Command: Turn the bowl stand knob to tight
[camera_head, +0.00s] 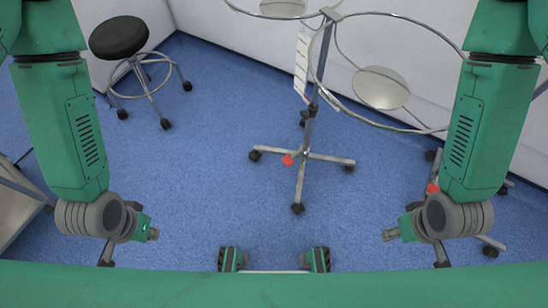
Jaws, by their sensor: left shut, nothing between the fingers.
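The bowl stand shows in the head view as a thin metal pole (319,72) on a wheeled, crossed base (304,155). A large wire ring (318,75) extends right from its upper end. A small dark collar (313,107) sits low on the pole; I cannot tell whether it is the knob or how tight it is. My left gripper (151,233) is at lower left, shut and empty, well away from the stand. My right gripper (388,235) is at lower right, also apart from the stand; its fingers are too small to read.
A black round stool (119,37) stands at upper left. A metal cabinet (18,205) is at the left edge. Another wheeled base (490,241) is partly hidden behind my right arm. A pale wall runs along the back. The blue floor (205,130) left of the stand is clear.

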